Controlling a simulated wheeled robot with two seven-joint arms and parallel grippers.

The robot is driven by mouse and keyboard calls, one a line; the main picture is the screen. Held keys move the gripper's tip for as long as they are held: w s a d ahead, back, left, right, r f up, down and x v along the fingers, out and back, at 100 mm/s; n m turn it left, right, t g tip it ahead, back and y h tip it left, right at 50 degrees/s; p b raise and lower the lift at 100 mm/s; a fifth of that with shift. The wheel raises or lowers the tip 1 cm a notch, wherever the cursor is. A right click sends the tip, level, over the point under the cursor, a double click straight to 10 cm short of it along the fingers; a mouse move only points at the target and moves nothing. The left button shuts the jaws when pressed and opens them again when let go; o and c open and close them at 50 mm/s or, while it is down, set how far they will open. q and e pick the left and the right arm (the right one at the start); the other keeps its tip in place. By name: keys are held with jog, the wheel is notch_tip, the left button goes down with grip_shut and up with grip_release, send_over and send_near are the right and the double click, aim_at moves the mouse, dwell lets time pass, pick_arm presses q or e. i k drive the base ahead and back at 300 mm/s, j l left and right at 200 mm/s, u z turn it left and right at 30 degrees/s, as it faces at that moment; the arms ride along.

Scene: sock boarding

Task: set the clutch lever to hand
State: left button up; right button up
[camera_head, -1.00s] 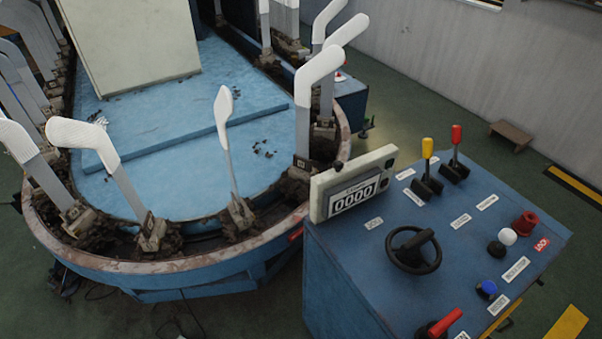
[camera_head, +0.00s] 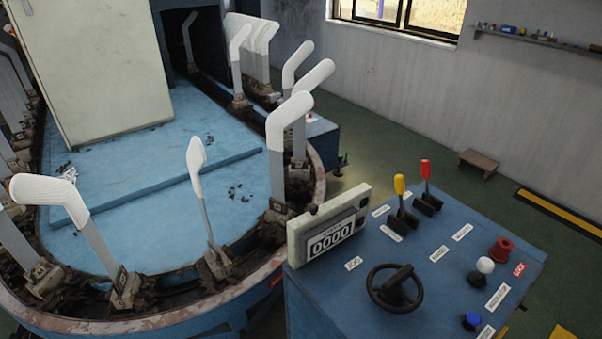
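Two levers stand at the back of the blue control console (camera_head: 440,262): one with a yellow knob (camera_head: 399,186) and one with a red knob (camera_head: 426,170). Both stand near upright in black slotted bases. White labels (camera_head: 391,233) lie by them, but their print is too small to read, so I cannot tell which is the clutch lever or which setting each is in. Neither of my grippers is in view.
The console also holds a counter display (camera_head: 331,239) reading 0000, a black handwheel (camera_head: 395,288), a red knob (camera_head: 501,249), a white button (camera_head: 485,265) and a blue button (camera_head: 472,320). Left is the oval machine (camera_head: 160,310) with several white-topped sock boards. Green floor lies behind the console.

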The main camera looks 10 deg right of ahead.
aim_at(400, 182)
jog(key=k+l+u, duration=0.2)
jog(key=l, duration=0.3)
jog(key=l+u, duration=0.25)
jog(key=l, duration=0.25)
jog(key=k+l+u, duration=0.2)
jog(key=l, duration=0.25)
jog(key=k+l+u, duration=0.25)
jog(key=l, duration=0.2)
jog(key=k+l+u, duration=0.2)
jog(key=l, duration=0.2)
jog(key=k, duration=0.05)
